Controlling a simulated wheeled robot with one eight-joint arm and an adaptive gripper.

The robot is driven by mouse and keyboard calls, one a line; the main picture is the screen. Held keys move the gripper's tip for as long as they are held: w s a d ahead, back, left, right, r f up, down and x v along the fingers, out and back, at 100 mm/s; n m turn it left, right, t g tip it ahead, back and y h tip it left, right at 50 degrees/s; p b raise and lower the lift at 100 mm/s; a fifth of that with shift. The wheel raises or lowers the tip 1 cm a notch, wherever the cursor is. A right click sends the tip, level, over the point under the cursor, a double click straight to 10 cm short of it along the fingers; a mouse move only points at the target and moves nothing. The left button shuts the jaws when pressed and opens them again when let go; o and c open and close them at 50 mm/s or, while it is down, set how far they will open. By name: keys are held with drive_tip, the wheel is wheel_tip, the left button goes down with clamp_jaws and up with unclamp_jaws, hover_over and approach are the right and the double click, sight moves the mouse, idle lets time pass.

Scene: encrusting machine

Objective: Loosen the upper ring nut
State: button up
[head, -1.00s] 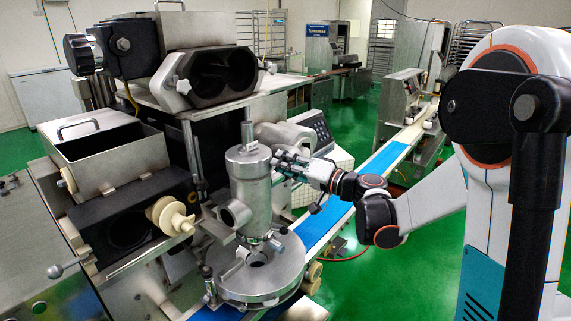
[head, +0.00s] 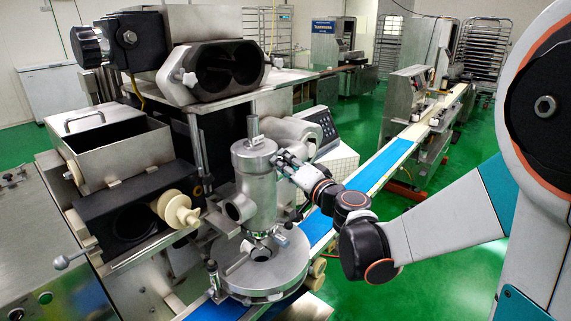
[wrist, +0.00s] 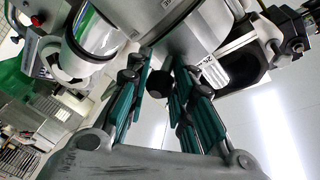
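The upright steel cylinder (head: 256,196) stands above the round steel disc (head: 284,276) on the machine. The wide collar (head: 252,151) at its top appears to be the upper ring nut. My gripper (head: 279,158) reaches in from the right, its fingertips close to the right side of this collar. In the wrist view my two dark-green fingers (wrist: 165,62) stand apart, with a black knob (wrist: 158,82) showing in the gap between them. A curved steel body (wrist: 190,30) fills the top centre just beyond the fingertips. Contact is not clear.
The double-bore black housing (head: 228,72) is up and behind. A blue conveyor belt (head: 385,166) runs beyond my arm. Green floor (head: 425,262) is open at right.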

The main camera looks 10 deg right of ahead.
drive_tip(key=o, duration=0.3)
drive_tip(key=v, duration=1.2)
drive_tip(key=shift+s, duration=0.1)
